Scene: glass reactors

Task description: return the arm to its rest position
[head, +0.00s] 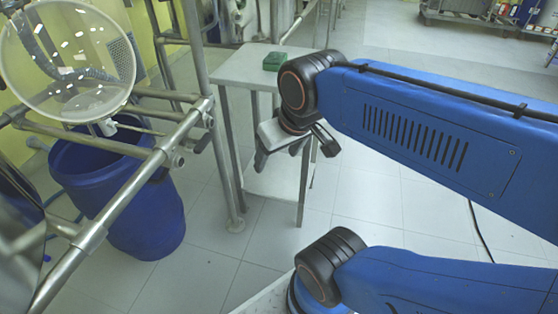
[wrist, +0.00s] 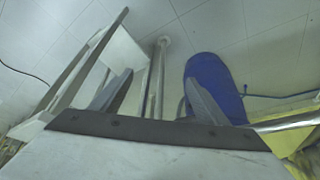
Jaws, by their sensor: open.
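My blue arm (head: 430,125) reaches in from the right in the head view, its black wrist joint in front of a small metal table. My gripper (head: 277,158) hangs below that joint, pointing down, with nothing seen in it. In the wrist view, the two grey fingers of my gripper (wrist: 157,88) stand wide apart with only floor and metal legs showing between them.
A metal table (head: 235,68) with a green block (head: 274,61) stands behind my gripper. At left are a metal pipe frame (head: 140,180), a round glass vessel (head: 70,55) and a blue barrel (head: 145,215). The barrel (wrist: 210,75) also shows in the wrist view. Tiled floor is open beyond my arm.

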